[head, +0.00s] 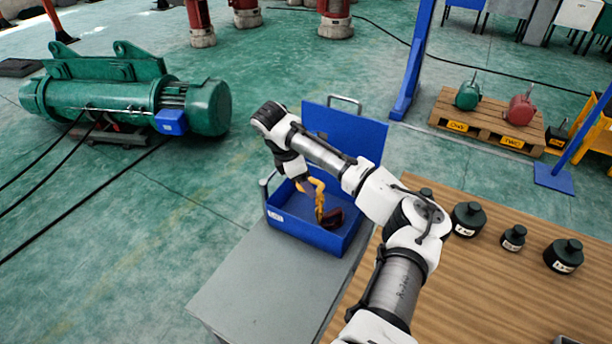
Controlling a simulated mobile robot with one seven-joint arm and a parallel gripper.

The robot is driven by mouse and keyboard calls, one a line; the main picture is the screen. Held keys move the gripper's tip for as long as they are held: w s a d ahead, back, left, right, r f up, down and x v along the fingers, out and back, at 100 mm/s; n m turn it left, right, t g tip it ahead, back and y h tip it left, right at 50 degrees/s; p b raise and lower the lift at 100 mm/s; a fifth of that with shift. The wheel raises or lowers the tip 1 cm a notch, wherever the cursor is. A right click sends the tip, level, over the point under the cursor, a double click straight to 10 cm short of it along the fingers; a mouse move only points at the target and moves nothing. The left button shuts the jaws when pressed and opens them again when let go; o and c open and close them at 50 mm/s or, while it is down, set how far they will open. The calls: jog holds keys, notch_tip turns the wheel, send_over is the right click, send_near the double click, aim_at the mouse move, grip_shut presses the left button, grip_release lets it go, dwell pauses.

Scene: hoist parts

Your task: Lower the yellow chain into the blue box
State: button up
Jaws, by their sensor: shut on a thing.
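The yellow chain (319,198) hangs from my gripper (303,181) into the open blue box (304,234). The chain's upper part is at the jaws. Its lower end is inside the box's outline, beside a dark red piece (334,218) on the right; I cannot tell if the two are joined or if the chain touches the floor of the box. My gripper is shut on the chain above the box's left part. The fingertips are small and partly hidden by the wrist and chain.
The box's raised blue lid (345,132) stands behind my arm. The box sits on a grey bench (242,292). A wooden table (490,285) with several dark green weights (467,217) is at right. A green hoist (125,100) stands on the floor at left.

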notch_tip(320, 180, down, 7)
jog(key=b, duration=0.2)
jog(key=shift+f+b, duration=0.2)
jog(key=shift+b, duration=0.2)
dwell(0.5)
jog(key=o, duration=1.7)
jog(key=v, duration=1.4)
jog(key=shift+s+f+b, duration=0.1)
jog(key=shift+b, duration=0.25)
jog(key=shift+a, duration=0.1)
